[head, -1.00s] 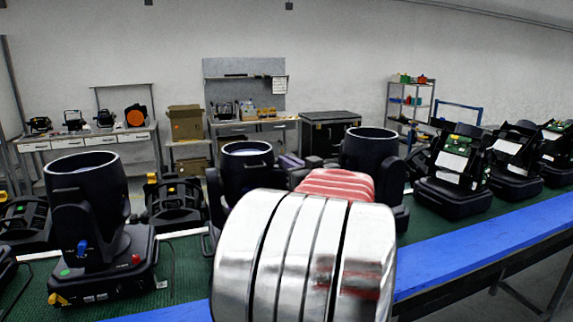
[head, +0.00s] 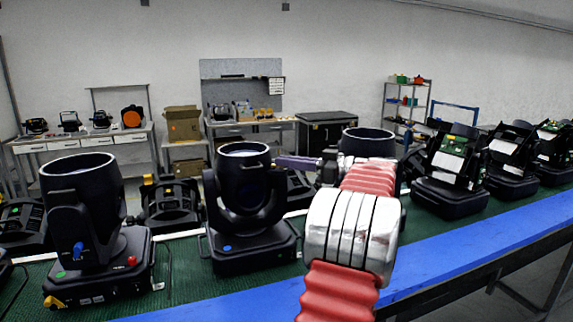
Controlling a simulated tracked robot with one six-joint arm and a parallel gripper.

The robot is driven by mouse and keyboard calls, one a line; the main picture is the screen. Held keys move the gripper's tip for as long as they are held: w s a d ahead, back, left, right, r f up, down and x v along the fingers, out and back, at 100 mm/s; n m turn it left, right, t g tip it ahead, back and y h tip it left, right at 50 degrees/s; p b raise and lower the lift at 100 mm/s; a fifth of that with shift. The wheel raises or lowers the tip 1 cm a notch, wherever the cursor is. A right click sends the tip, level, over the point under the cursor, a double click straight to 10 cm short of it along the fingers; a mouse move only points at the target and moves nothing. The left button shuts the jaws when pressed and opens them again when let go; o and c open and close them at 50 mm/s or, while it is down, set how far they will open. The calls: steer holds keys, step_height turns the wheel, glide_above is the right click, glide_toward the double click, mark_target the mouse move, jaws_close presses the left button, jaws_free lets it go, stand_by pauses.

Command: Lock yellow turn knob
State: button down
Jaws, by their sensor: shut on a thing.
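A black moving-head lamp (head: 246,205) with a blue dot on its base stands upright at centre on the green bench. My gripper (head: 280,161), with purple fingers, reaches in from the right at the upper right side of this lamp's head. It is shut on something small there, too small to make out. I cannot make out a yellow knob at the fingertips. The left lamp (head: 86,215) has a yellow knob (head: 55,302) low on its base, a blue knob (head: 78,251) on its yoke and a red knob (head: 132,261). My gripper is well away from these.
Another lamp (head: 366,143) stands behind my arm, partly hidden. Opened lamps with green boards (head: 456,150) stand to the right. A blue bench edge (head: 470,241) runs along the front. Work tables, a cardboard box (head: 183,123) and shelves are at the back wall.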

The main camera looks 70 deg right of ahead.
steer(key=shift+w+d+r+n+y, duration=0.1)
steer(key=shift+n+y, duration=0.25)
steer(key=shift+y, duration=0.2)
steer(key=shift+r+n+y, duration=0.1)
steer(key=shift+n+y, duration=0.25)
steer(key=shift+y, duration=0.2)
steer(key=c, duration=2.2)
jaws_free()
steer(key=shift+f, duration=0.1)
steer(key=s+d, duration=0.1)
steer(key=s, duration=0.8)
steer(key=s+d, duration=0.1)
steer(key=s, duration=0.3)
steer(key=shift+s+d+f, duration=0.1)
steer(key=shift+s+d, duration=0.2)
steer(key=shift+w, duration=0.1)
